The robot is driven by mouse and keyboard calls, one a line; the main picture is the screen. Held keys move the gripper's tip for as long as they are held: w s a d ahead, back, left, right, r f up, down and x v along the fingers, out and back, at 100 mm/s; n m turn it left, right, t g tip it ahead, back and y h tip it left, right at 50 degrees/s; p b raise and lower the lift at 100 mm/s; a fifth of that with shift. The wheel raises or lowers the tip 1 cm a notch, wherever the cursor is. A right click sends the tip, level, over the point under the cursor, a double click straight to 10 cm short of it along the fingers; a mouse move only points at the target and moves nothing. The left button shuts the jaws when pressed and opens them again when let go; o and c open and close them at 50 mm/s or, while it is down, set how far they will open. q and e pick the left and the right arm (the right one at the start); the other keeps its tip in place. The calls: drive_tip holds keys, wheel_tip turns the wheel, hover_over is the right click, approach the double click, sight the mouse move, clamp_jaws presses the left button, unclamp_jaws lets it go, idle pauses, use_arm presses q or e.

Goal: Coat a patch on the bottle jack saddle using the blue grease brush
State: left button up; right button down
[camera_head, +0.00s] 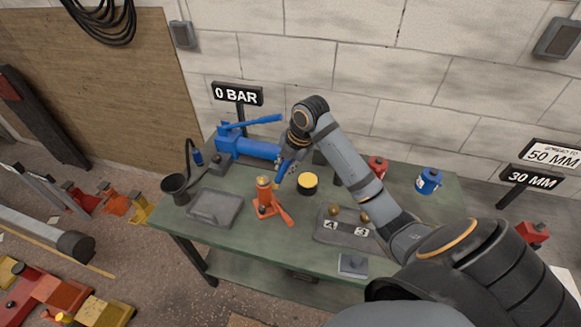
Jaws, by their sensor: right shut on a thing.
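The orange bottle jack (265,198) stands upright on the green bench, with its handle pointing to the lower right. Its saddle is the small top end (264,181). My right gripper (287,163) is shut on the blue grease brush (281,172), just above and to the right of the saddle. The brush points down, its tip close beside the saddle. I cannot tell whether the tip touches it. Any coating on the saddle is too small to make out. My left gripper is not in view.
On the bench (190,236) are a grey tray (216,208), a dark cup (177,187), a blue pump (245,147), a yellow-topped tin (308,182), a plate numbered 4 and 3 (345,230), a red can (377,166) and a blue can (429,181). A sign (237,95) reads 0 BAR.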

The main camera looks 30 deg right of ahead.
drive_tip(key=shift+s+d+r+p, duration=0.1)
drive_tip(key=shift+r+p, duration=0.05)
drive_tip(key=shift+p, duration=0.35)
drive_tip(key=s+d+p, duration=0.1)
drive_tip(key=d, duration=0.1)
drive_tip(key=s+d+p, duration=0.1)
drive_tip(key=s+d, duration=0.1)
drive_tip(key=shift+s+d+f+p, duration=0.2)
drive_tip(key=shift+s+p, duration=0.1)
idle(0.3)
wheel_tip(320, 180, up, 6)
drive_tip(key=p, duration=0.5)
drive_tip(key=shift+p, duration=0.35)
